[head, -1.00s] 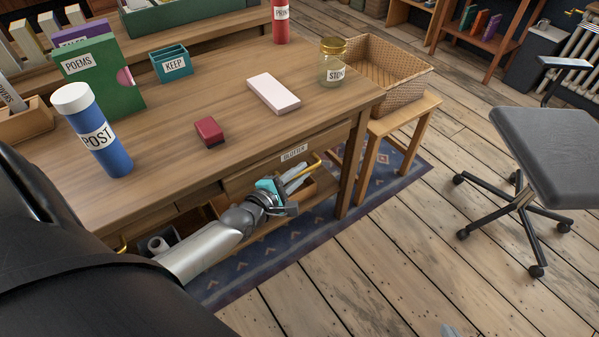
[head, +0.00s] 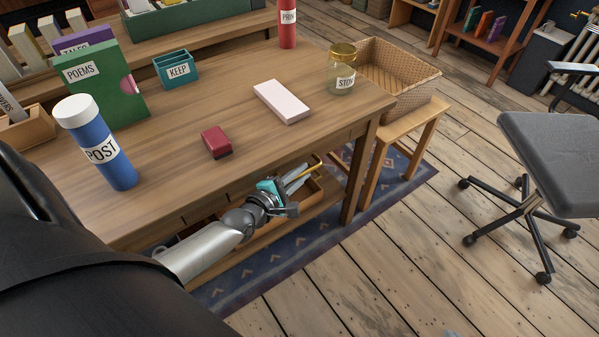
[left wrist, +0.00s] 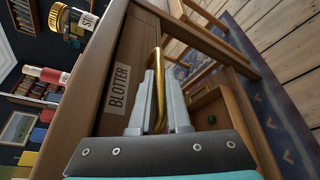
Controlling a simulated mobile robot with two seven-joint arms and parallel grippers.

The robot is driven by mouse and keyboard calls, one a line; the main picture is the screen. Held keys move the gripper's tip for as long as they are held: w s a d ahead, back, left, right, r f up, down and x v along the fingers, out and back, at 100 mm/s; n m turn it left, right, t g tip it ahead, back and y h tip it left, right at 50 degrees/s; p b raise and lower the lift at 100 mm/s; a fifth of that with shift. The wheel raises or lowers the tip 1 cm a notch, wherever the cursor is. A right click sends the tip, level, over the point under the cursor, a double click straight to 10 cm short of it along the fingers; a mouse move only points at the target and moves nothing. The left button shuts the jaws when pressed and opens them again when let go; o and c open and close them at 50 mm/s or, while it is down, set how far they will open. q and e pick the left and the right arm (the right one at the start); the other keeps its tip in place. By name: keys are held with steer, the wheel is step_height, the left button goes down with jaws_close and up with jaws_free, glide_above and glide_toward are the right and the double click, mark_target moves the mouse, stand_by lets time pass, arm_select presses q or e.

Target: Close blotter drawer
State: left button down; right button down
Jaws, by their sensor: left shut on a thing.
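The blotter drawer front (left wrist: 131,62) shows in the left wrist view with its BLOTTER label (left wrist: 118,88). It sits within the desk's wooden frame, under the desk top (head: 225,95). In the head view the desk edge hides the drawer front and label. A brass bar handle (left wrist: 158,90) stands out from the front; its end also shows in the head view (head: 312,164). My left gripper (left wrist: 160,82) is shut on this handle, with a grey finger on each side. In the head view the left gripper (head: 295,181) is below the desk's front edge. My right gripper is not seen.
An open wooden tray (left wrist: 222,118) lies below the handle. A wheeled chair (head: 550,160) stands right; floor between is clear.

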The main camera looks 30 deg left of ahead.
arm_select(q)
steer(key=shift+w+a+r, duration=0.1)
steer(key=shift+a, duration=0.25)
steer(key=c, duration=0.9)
jaws_free()
steer(key=shift+d+r, duration=0.1)
steer(key=shift+s, duration=0.2)
steer(key=shift+p+v, duration=0.7)
steer(key=shift+v, duration=0.5)
steer(key=shift+f+p+v, duration=0.2)
steer(key=shift+p+v, duration=1.95)
steer(key=shift+v, duration=4.1)
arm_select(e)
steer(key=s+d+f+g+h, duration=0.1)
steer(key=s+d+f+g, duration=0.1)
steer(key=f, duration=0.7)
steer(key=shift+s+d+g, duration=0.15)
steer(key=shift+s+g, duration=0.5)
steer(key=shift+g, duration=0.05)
